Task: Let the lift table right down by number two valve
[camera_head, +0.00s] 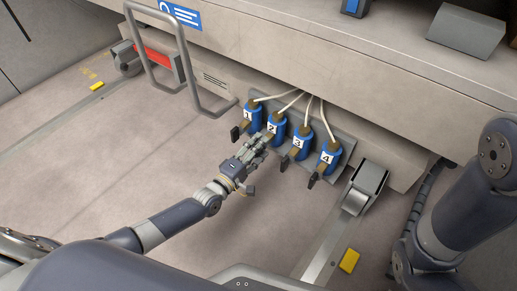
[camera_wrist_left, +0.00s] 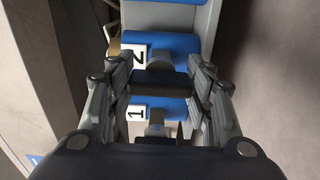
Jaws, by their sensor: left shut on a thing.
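Number two valve (camera_head: 275,127) is a blue body with a white "2" label, second from the left in a row on a grey plate. Its label also shows in the wrist view. My left gripper (camera_head: 264,138) is at the front of this valve, its fingers shut on the valve's dark handle (camera_wrist_left: 160,82). In the head view the gripper hides this handle. A large pale grey body (camera_head: 350,75), which looks like the lift table, stands above the valves; its height is hard to judge. My right gripper is not in view; only the right arm shows.
Valve one (camera_head: 250,118) is close on the left, valves three (camera_head: 301,142) and four (camera_head: 330,156) on the right, with dark handles sticking out. White hoses (camera_head: 310,105) run up behind. A grey tube handle (camera_head: 181,55) stands at left.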

